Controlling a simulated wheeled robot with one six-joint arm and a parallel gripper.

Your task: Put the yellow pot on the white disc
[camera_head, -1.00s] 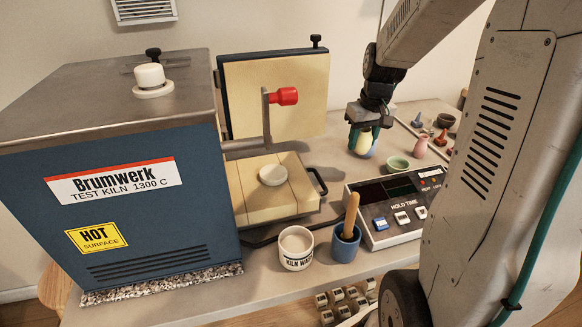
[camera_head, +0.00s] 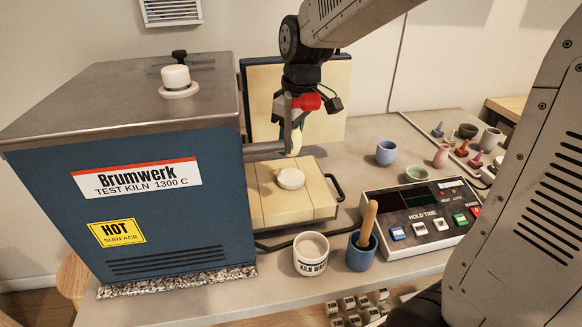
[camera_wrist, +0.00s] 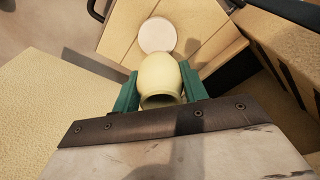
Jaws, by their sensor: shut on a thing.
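The yellow pot (camera_wrist: 160,76) is held between the green fingers of my gripper (camera_wrist: 158,92) in the wrist view. The white disc (camera_head: 291,179) lies on the cream slab, below and a little in front of the pot. It also shows in the wrist view (camera_wrist: 157,35), bare and just beyond the pot. The pot is apart from the slab in the head view.
The open cream door panel (camera_head: 330,85) stands behind. A white cup (camera_head: 311,254), a blue pot with a wooden tool (camera_head: 361,250) and a control box (camera_head: 420,215) stand in front.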

